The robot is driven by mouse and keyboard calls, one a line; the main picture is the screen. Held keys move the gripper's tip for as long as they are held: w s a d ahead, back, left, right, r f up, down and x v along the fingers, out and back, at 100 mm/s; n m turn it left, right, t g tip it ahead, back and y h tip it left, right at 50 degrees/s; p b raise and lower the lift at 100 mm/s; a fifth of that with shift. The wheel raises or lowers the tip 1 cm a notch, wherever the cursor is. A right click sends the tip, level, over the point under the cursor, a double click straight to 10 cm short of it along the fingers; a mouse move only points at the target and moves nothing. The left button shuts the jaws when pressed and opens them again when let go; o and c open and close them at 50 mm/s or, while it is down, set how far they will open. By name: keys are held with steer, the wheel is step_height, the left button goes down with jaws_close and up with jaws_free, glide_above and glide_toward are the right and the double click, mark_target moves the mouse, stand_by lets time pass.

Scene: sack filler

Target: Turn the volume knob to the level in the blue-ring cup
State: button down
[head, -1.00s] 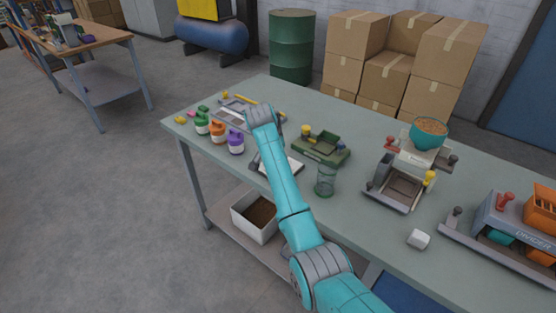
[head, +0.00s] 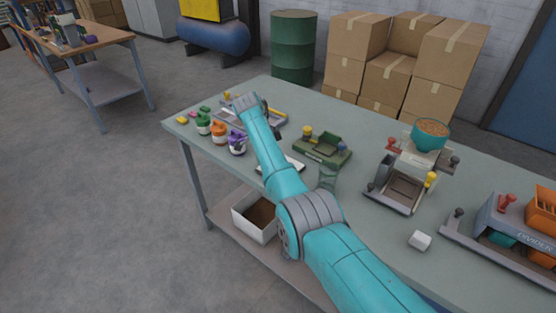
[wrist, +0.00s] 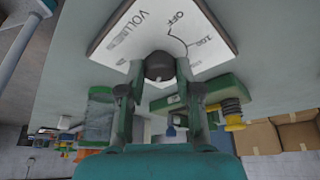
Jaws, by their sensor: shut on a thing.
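In the wrist view, a white panel (wrist: 205,38) carries the printed words VOLUME and OFF, the number 100 and a curved line. A dark round knob (wrist: 159,65) stands out from it. My gripper (wrist: 160,76) has its two fingers on either side of the knob and is shut on it. A clear glass (head: 327,178) stands right of the panel, partly behind my arm. I cannot make out a blue ring on any cup.
Green (head: 203,124), orange (head: 219,132) and purple (head: 238,143) containers stand along the table's left edge. A green device (head: 321,149) lies behind the panel. A machine with a teal bowl (head: 430,135) and a white block (head: 420,240) are to the right.

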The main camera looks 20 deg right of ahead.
steer(key=shift+w+m+g, duration=0.1)
steer(key=shift+m+g, duration=0.2)
steer(key=shift+m, duration=1.1)
steer(key=c, duration=0.8)
jaws_free()
steer(key=shift+f, duration=0.1)
steer(key=shift+r, duration=5.05)
